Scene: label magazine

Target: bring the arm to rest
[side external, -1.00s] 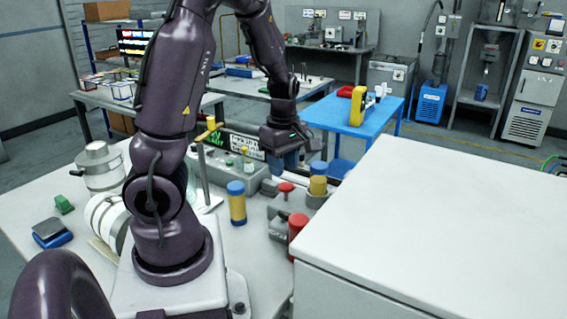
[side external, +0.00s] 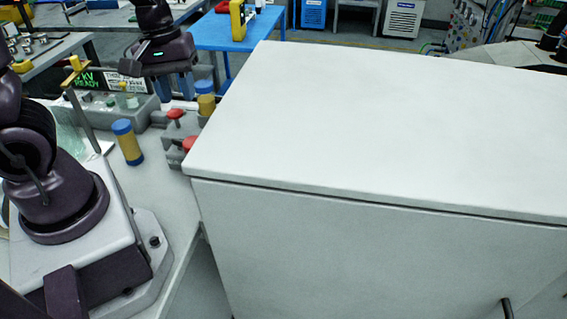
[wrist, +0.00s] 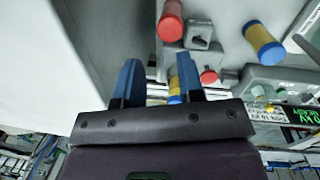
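My gripper (side external: 172,86) hangs above the far part of the bench, fingers down, beside the big white box. In the wrist view its two blue fingers (wrist: 158,80) are spread apart with nothing held between them. A blue-topped yellow cylinder (side external: 205,98) stands at the grey fixture (side external: 181,130), to the right of and below the gripper. Part of a yellow and blue piece (wrist: 174,94) shows beyond the finger gap in the wrist view.
The white box (side external: 390,130) fills the right side and hides part of the bench. Another blue-and-yellow cylinder (side external: 128,143) stands on the bench. Red-topped parts (side external: 175,115) sit at the fixture. A control box with a lit display (side external: 95,82) stands behind.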

